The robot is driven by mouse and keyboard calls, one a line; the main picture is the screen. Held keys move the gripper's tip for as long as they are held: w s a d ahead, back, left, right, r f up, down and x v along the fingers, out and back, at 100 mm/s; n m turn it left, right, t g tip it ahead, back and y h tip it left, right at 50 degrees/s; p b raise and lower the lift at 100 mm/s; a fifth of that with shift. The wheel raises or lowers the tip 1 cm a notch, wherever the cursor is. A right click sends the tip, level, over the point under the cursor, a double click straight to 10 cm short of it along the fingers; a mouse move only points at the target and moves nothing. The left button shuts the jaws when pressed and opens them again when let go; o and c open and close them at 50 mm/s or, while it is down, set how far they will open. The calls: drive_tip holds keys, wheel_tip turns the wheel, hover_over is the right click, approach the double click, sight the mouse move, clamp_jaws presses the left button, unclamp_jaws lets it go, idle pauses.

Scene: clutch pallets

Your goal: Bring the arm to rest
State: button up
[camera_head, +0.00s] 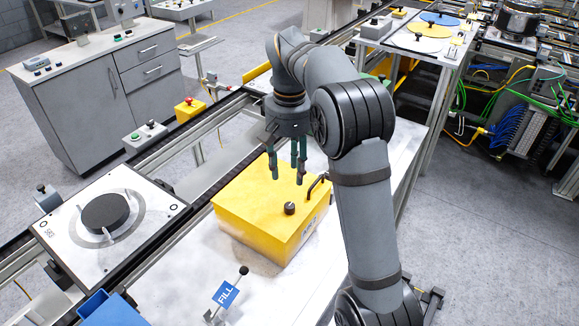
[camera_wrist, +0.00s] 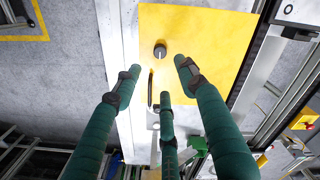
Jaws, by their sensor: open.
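My gripper (camera_head: 287,168) hangs from the end of my arm, fingers pointing down, above the back part of a yellow box (camera_head: 245,205). Its green fingers (camera_wrist: 158,95) are spread open in the wrist view, with nothing between them. The yellow box (camera_wrist: 205,40) has a black knob (camera_head: 290,208) and a dark handle (camera_head: 318,186) on its lid. In the wrist view the knob (camera_wrist: 160,51) lies beyond the fingertips. The fingers appear apart from the box; the exact gap is hard to judge.
The box stands on a white table (camera_head: 190,260). A pallet with a black disc (camera_head: 104,212) sits on the rail line at left. A blue FILL sign (camera_head: 226,294) stands in front. A grey cabinet (camera_head: 100,95) is at back left. A table with coloured discs (camera_head: 418,40) is at back right.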

sight(289, 205)
idle(0.3)
wheel_tip(289, 205, down, 12)
drive_tip(key=shift+f, duration=0.1)
idle(0.4)
idle(0.3)
